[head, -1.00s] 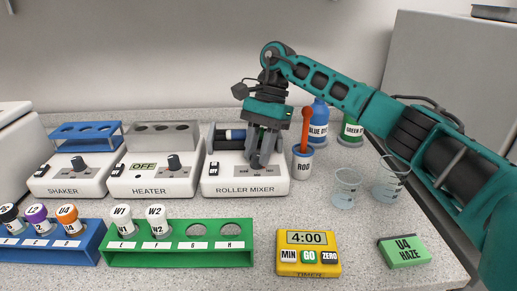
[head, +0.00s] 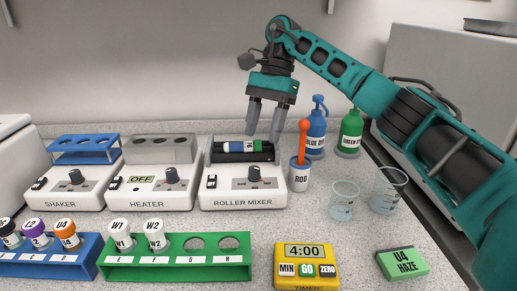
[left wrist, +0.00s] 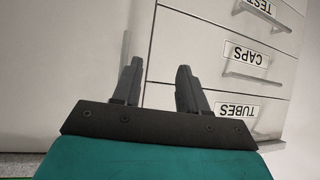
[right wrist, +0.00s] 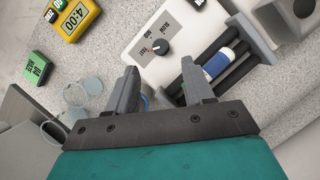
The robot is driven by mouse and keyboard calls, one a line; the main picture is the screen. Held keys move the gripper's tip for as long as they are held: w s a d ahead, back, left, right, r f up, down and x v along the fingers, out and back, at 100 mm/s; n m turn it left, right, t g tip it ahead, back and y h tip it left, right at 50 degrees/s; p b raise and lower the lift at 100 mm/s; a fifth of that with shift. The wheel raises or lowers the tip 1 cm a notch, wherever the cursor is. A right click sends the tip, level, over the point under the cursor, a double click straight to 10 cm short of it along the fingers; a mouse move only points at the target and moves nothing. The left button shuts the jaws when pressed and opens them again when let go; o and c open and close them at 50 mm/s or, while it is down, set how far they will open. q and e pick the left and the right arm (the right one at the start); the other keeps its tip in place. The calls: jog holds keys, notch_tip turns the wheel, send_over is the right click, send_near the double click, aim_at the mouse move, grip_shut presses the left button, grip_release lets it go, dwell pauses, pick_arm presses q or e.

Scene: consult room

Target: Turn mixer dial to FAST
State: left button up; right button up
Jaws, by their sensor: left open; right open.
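The roller mixer (head: 215,200) is a white box with dark rollers at the back. Its black dial (head: 254,174) sits on a grey panel at the front. My right gripper (head: 265,122) is open and empty, fingers down, above the back of the mixer and clear of the dial. My left gripper (left wrist: 160,72) is open and empty, in front of white drawers, outside the head view.
The heater (head: 150,200) stands left of the mixer. The red-handled ROD cup (head: 299,180) stands close on its right, with bottles and glass beakers (head: 343,200) beyond. A green rack (head: 205,262) and a yellow timer (head: 306,258) are in front.

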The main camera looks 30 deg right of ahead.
jog(key=p+v, duration=0.1)
jog(key=v, duration=0.4)
dwell(0.5)
